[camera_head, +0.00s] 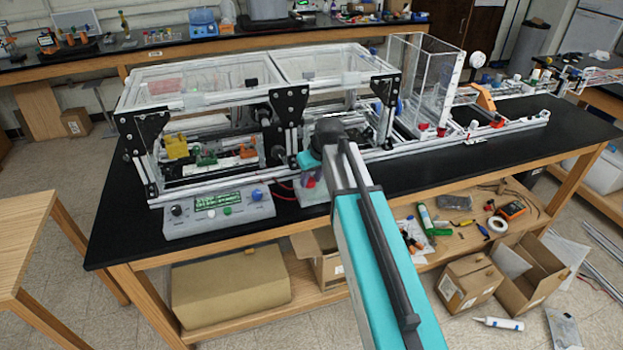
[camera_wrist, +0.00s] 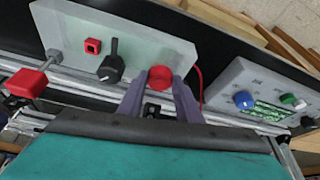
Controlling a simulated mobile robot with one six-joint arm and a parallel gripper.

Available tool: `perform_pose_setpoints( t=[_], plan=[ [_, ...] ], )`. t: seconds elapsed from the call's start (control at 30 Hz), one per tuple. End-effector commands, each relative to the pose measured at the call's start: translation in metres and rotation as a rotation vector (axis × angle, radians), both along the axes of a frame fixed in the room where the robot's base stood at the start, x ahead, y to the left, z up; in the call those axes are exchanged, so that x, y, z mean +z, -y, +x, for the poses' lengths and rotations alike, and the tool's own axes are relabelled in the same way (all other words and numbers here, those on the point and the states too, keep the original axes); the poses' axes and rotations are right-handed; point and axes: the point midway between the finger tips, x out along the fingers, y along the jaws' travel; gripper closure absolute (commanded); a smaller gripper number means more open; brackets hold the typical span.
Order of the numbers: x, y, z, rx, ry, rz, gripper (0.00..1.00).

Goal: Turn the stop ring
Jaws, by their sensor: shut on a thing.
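The stop ring (camera_wrist: 159,78) is a round red knob on a light grey-green panel (camera_wrist: 75,25) in the wrist view. My gripper (camera_wrist: 160,84) has one grey finger on each side of it and is shut on it. The lower side of the ring and the finger contacts are partly hidden. In the head view my teal arm reaches to the front of the extrusion frame (camera_head: 390,150) and covers most of the panel; a bit of red (camera_head: 310,182) shows beside the arm's end.
A grey control box (camera_head: 219,214) with a display and knobs stands left of my arm. The black tabletop's right front is clear.

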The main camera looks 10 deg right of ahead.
Motion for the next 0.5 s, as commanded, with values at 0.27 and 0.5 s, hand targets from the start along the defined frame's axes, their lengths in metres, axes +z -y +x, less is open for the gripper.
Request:
perform_pose_setpoints(
  t=[0.27,0.5],
  plan=[
    [-0.0003,-0.0023,-0.0003,-0.149,0.003,0.0,0.91],
    [-0.0006,-0.0044,0.0,-0.327,0.003,-0.002,0.91]
  ],
)
